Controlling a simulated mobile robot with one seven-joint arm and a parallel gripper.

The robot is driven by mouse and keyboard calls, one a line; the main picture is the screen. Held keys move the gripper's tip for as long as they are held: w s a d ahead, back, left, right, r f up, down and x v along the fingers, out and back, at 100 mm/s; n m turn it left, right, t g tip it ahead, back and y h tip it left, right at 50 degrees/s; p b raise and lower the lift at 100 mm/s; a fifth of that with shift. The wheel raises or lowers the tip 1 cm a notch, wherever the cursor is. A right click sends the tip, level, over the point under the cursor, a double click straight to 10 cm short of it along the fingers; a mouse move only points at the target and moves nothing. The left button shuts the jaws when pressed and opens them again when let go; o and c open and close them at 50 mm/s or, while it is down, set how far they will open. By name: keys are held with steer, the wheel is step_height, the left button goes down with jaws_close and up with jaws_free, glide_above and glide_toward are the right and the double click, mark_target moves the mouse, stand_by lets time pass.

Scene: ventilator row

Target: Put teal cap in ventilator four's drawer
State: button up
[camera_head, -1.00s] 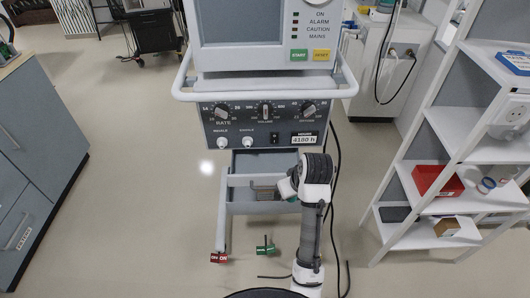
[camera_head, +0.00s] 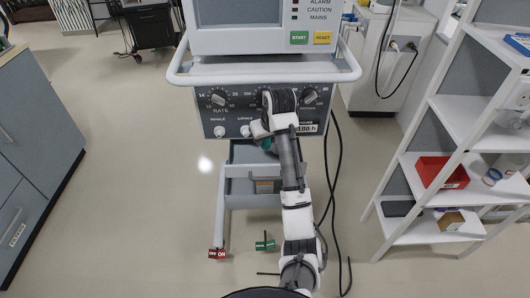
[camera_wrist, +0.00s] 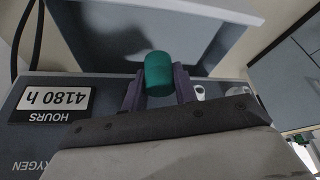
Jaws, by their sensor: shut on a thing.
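My gripper (camera_wrist: 160,88) is shut on the teal cap (camera_wrist: 158,72), a small rounded cylinder held between the fingertips in the wrist view. In the head view my gripper is in front of the ventilator's (camera_head: 240,70) control panel, its fingers mostly hidden by my arm. A grey drawer (camera_head: 238,186) with a pale front bar stands below the panel, beneath my gripper. In the wrist view a grey tray-like surface, apparently the drawer (camera_wrist: 205,22), lies beyond the cap with a dark shadow on it. No number naming the ventilator is readable.
A white rail (camera_head: 262,77) runs around the ventilator's front, above my gripper. Black cables hang right of the ventilator. A white shelf (camera_head: 430,165) with a red bin (camera_head: 441,171) stands right; grey cabinets (camera_head: 35,130) stand left.

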mark_target(263, 157)
steer(key=shift+w+a+f+p, duration=0.15)
steer(key=shift+f+p, duration=0.2)
steer(key=shift+f, duration=1.45)
steer(key=shift+w+f+p, duration=0.15)
steer(key=shift+f+p, duration=0.2)
steer(key=shift+f, duration=1.4)
steer(key=shift+f, duration=0.2)
steer(key=o, duration=0.9)
steer(key=shift+o, duration=0.2)
steer(key=v, duration=1.2)
steer(key=shift+r+b, duration=0.2)
steer(key=shift+b, duration=0.15)
